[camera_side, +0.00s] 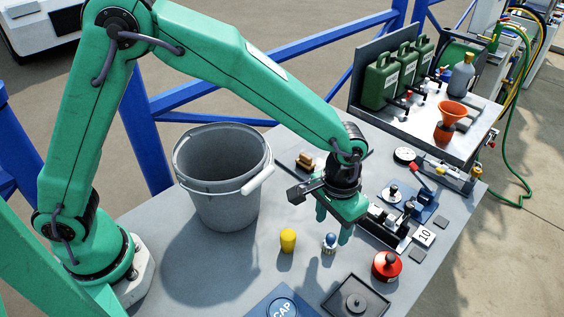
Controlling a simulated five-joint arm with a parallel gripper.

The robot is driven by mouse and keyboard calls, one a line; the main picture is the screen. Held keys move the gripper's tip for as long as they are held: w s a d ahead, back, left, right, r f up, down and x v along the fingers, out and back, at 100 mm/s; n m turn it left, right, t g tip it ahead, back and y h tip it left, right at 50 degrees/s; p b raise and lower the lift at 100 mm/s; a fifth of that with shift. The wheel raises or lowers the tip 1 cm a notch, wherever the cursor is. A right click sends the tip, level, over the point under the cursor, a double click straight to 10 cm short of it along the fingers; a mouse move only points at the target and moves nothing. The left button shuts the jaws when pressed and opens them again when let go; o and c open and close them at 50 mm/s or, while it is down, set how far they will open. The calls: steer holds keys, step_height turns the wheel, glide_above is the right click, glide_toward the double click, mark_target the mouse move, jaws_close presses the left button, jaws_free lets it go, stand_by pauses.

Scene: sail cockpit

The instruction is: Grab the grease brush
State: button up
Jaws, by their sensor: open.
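My gripper (333,227) hangs from my green arm over the right half of the grey bench, its green fingers pointing down and apart. Nothing shows between the fingers. A small item with a brown wooden-looking block (306,162) lies on a dark flat plate behind and left of my gripper. It may be the grease brush, but it is too small to tell, and my gripper is apart from it. A small blue and white knob-like item (329,243) stands on the bench just below the fingers. My wrist hides part of the bench behind it.
A grey bucket (218,215) with a white handle grip stands left of my gripper. A yellow cap (288,240), a red round container (386,266) and a black tray (356,300) stand in front. Green cans (381,82) and an orange funnel (451,118) are on the back shelf.

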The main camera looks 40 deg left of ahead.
mark_target(331, 236)
steer(key=shift+w+f, duration=0.1)
steer(key=shift+f, duration=2.45)
steer(key=c, duration=1)
steer(key=shift+c, duration=0.2)
steer(key=shift+r, duration=0.15)
steer(key=shift+r, duration=0.55)
steer(key=r, duration=0.3)
steer(key=shift+s+d+r, duration=0.1)
steer(key=shift+s+d, duration=0.1)
steer(key=shift+s, duration=0.05)
steer(key=s+d+r, duration=0.1)
steer(key=s+r, duration=0.1)
steer(key=s, duration=0.1)
steer(key=s+d+r, duration=0.2)
steer(key=s, duration=0.1)
steer(key=s+d+r, duration=0.1)
steer(key=s+r, duration=0.1)
steer(key=s, duration=0.2)
steer(key=shift+s+d+r, duration=0.1)
steer(key=shift+d+r, duration=0.1)
steer(key=shift+d, duration=0.05)
